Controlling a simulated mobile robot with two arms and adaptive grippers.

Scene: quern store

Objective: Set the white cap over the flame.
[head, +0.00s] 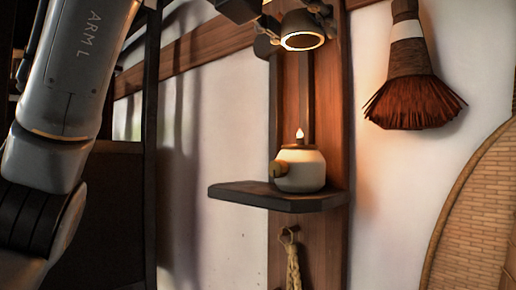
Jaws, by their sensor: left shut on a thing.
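The flame (300,133) is small and bright, on top of a squat white lamp (303,172) with a tan knob or spout on its left side. The lamp stands upright on a dark wall shelf (255,196). My left gripper (296,22) is at the top of the head view, its fingers either side of the cap (301,22), shut on it. The cap looks shaded brown-grey here, with its open, lit underside facing down. It hangs well above the flame, roughly in line with it in the picture, and apart from it. My right gripper is not in view.
A wooden post (334,120) runs up behind the shelf. A dark red brush (412,85) hangs at the right, and a woven basket (475,220) is at the lower right. A rope (293,265) hangs from a hook under the shelf. The space between cap and flame looks clear.

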